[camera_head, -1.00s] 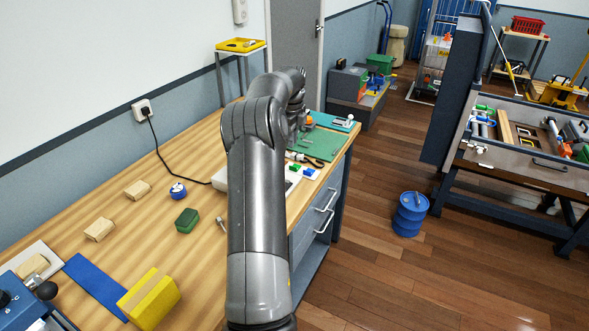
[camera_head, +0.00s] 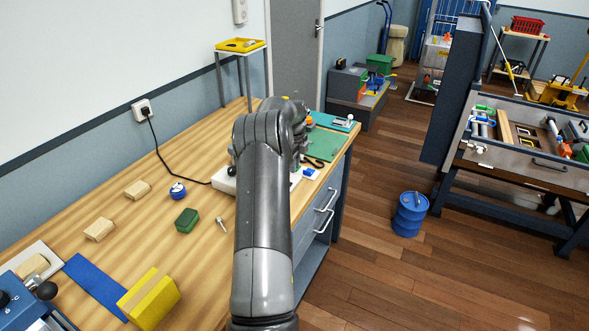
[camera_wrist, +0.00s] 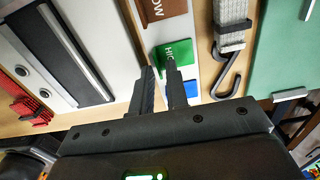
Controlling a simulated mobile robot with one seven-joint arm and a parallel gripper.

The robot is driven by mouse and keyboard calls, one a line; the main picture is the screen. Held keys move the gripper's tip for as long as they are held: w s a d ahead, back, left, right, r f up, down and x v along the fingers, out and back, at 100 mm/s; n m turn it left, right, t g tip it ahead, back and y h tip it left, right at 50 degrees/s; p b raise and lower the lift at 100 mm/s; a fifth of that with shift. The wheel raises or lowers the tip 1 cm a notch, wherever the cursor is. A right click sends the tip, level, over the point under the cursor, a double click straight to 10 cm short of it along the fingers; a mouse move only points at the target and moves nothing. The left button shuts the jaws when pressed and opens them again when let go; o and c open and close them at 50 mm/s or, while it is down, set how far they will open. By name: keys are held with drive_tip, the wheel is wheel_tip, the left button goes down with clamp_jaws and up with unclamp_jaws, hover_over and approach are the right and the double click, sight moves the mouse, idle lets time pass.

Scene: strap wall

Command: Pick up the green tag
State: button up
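The green tag (camera_wrist: 181,54), with white lettering partly covered, lies on a pale board (camera_wrist: 201,78) in the wrist view. My gripper (camera_wrist: 160,66) is open, its two dark fingers apart with nothing held between them. The right fingertip overlaps the tag's lower left part in the picture; I cannot tell if it touches. The left fingertip is just left of the tag. In the head view my arm hides the green tag and the gripper.
A blue tag (camera_wrist: 186,88) lies beside the green one, also in the head view (camera_head: 310,173). A brown lettered tag (camera_wrist: 161,10) is on the other side. A metal hook (camera_wrist: 226,75) on a grey strap (camera_wrist: 231,22) and a green mat (camera_wrist: 285,50) lie to the right.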

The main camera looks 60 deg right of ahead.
drive_tip(key=shift+f, duration=0.2)
drive_tip(key=shift+c, duration=0.2)
clamp_jaws()
drive_tip(key=shift+r, duration=0.1)
